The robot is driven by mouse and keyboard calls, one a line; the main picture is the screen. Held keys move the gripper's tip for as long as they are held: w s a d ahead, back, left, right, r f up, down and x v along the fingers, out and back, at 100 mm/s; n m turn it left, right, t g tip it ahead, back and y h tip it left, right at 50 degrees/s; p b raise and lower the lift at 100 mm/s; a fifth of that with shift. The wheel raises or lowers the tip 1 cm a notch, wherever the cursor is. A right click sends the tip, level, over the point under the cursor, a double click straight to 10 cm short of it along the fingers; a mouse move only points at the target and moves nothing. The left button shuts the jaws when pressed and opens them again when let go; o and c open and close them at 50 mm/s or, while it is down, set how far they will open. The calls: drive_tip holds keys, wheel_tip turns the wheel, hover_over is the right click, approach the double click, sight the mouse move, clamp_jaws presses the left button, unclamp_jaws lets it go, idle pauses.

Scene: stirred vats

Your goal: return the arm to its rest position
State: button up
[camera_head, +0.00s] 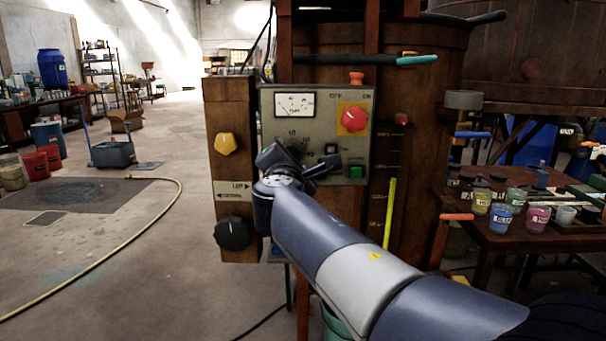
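My arm reaches in from the lower right toward the control panel (268,110) on the front of a wooden vat (425,150). My gripper (325,165) is in front of the lower part of the panel, beside the green button (356,172). It is dark and small here, and I cannot tell whether its fingers are open or shut, or whether it touches the panel. The wrist hides part of the panel and its lower left dial. The red knob (353,118) and the white gauge (295,104) show clear above the gripper.
A wooden post with a yellow knob (226,144) and a black knob (233,233) stands left of the panel. A table (500,242) with several jars is at the right. A yellow hose (150,247) lies on the open floor at the left.

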drive_tip(key=s+n+p, duration=0.9)
drive_tip(key=s+p, duration=0.1)
drive_tip(key=p, duration=0.1)
drive_tip(key=shift+s+d+f+h, duration=0.2)
drive_tip(key=shift+s+h, duration=0.1)
drive_tip(key=shift+s, duration=0.05)
idle(1.7)
